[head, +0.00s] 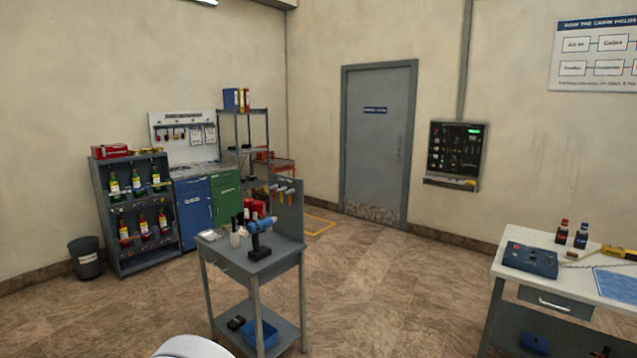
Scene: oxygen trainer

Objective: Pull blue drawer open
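A blue cabinet front (194,213) stands against the back wall at the left, beside a green one (226,198). It looks shut. It is too small here to tell whether its front is a drawer or a door. The desk at the right has a grey drawer (556,301) with a pale handle, and it looks closed. Neither of my grippers is in view.
A grey cart (284,253) with a blue tool and a blue bin (260,333) stands in the middle foreground. A bottle rack (133,214) and a dark bin (87,258) are left of the blue cabinet. A shelf (244,118) stands to its right. Floor between cart and desk is clear.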

